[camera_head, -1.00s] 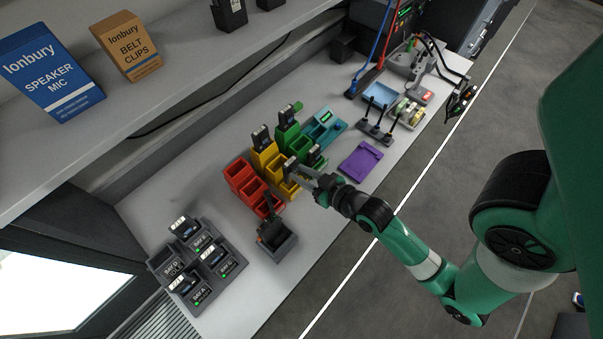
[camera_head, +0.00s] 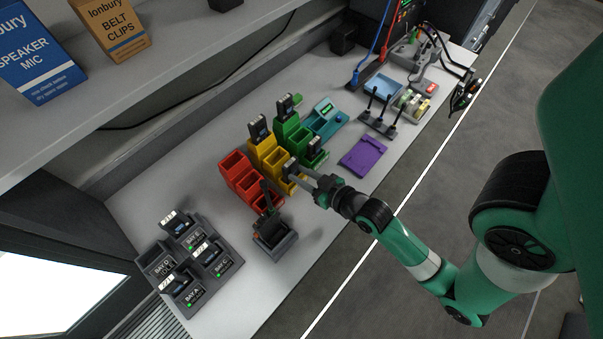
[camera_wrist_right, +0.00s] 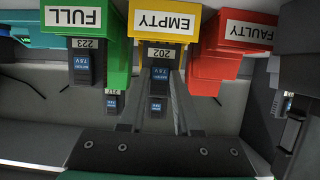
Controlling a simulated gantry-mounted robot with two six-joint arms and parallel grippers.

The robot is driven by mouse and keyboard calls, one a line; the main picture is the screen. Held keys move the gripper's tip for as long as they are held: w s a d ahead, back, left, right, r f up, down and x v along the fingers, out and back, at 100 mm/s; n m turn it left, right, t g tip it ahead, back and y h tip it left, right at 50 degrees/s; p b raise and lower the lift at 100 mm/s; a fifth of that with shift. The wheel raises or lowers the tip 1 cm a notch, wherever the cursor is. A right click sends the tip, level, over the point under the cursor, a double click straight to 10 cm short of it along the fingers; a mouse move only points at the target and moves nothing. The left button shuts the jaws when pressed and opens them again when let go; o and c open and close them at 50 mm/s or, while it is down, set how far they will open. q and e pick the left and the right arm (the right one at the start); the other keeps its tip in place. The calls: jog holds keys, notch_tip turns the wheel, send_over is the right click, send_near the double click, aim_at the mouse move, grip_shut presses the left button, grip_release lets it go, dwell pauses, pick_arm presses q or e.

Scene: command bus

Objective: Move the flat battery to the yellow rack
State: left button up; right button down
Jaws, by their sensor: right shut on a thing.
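The yellow rack (camera_head: 268,153) is stepped and stands between the red and green racks. In the right wrist view the yellow rack (camera_wrist_right: 165,26) is labelled EMPTY. One battery (camera_head: 259,128) stands in its back slot; in the wrist view this battery (camera_wrist_right: 160,76) is marked 202. My right gripper (camera_head: 298,172) is at the front of the yellow rack, shut on a dark battery (camera_head: 290,167) with a blue label. That battery (camera_wrist_right: 157,105) shows between the fingers, at the front step; I cannot tell whether it is fully seated. My left gripper is not in view.
The green rack (camera_head: 291,134), labelled FULL, holds batteries close beside. The red rack (camera_head: 240,179), labelled FAULTY, is on the other side. A radio cradle (camera_head: 275,242), charger bays (camera_head: 190,262) and a purple tray (camera_head: 363,157) stand nearby. Bare table lies in front.

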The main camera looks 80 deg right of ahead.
jog(key=shift+f, duration=0.35)
dwell(0.6)
jog(key=c, duration=0.5)
grip_release()
jog(key=shift+c, duration=0.2)
jog(key=v, duration=1.1)
jog(key=shift+s+p, duration=0.25)
jog(key=shift+p, duration=0.05)
jog(key=shift+a+r, duration=0.1)
